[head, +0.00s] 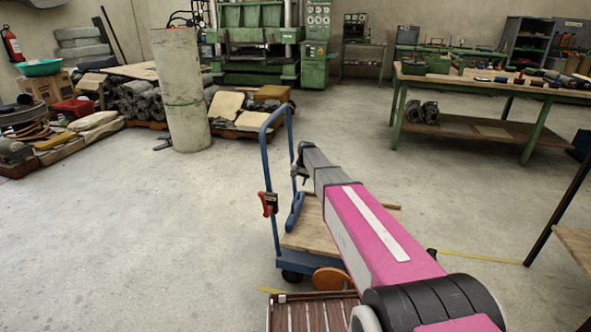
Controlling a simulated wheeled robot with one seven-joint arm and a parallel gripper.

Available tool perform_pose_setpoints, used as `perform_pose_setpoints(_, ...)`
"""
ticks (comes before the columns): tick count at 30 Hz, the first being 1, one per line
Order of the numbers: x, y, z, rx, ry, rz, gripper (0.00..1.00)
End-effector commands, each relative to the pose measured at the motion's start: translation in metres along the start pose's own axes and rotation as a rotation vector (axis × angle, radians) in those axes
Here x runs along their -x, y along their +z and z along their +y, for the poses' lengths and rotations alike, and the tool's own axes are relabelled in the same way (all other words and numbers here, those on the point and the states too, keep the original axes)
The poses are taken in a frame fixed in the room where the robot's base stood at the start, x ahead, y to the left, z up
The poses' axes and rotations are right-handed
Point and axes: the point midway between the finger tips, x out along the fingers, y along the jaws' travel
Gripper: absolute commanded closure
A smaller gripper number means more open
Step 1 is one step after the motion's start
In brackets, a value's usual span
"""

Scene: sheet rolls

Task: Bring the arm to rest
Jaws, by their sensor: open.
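My arm, pink and grey, reaches from the lower right of the head view up and forward over a cart. My gripper (299,163) is the small dark part at the arm's far end, beside the cart's blue push handle (267,165). It is open, with nothing seen between its jaws. I cannot tell whether it touches the handle. The cart's wooden deck (308,240) is partly hidden under my arm.
A red item (268,203) hangs on the handle's left post. A brown slatted piece (310,316) lies at the bottom. A concrete column (181,95) stands behind left. A green-legged workbench (465,90) is at right. Open floor (130,230) lies left.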

Motion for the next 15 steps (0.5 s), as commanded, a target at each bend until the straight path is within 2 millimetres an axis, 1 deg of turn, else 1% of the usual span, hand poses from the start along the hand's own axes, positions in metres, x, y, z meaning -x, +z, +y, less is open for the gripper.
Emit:
perform_pose_setpoints(1, 0.001, 0.013, 0.008, 0.005, 0.005, -0.001, 0.56)
perform_pose_setpoints(2, 0.002, 0.020, 0.014, 0.011, 0.009, -0.001, 0.56)
perform_pose_setpoints(5, 0.006, 0.058, 0.040, 0.039, 0.027, 0.000, 0.56)
perform_pose_setpoints(6, 0.008, 0.076, 0.053, 0.054, 0.038, 0.001, 0.56)
perform_pose_setpoints(8, 0.011, 0.105, 0.074, 0.078, 0.053, 0.001, 0.56)
perform_pose_setpoints(9, 0.013, 0.124, 0.087, 0.095, 0.065, 0.000, 0.56)
perform_pose_setpoints(11, 0.017, 0.152, 0.106, 0.121, 0.081, 0.000, 0.56)
perform_pose_setpoints(12, 0.019, 0.171, 0.118, 0.138, 0.091, -0.001, 0.56)
perform_pose_setpoints(14, 0.024, 0.199, 0.136, 0.164, 0.108, -0.004, 0.56)
perform_pose_setpoints(15, 0.027, 0.217, 0.147, 0.181, 0.118, -0.007, 0.56)
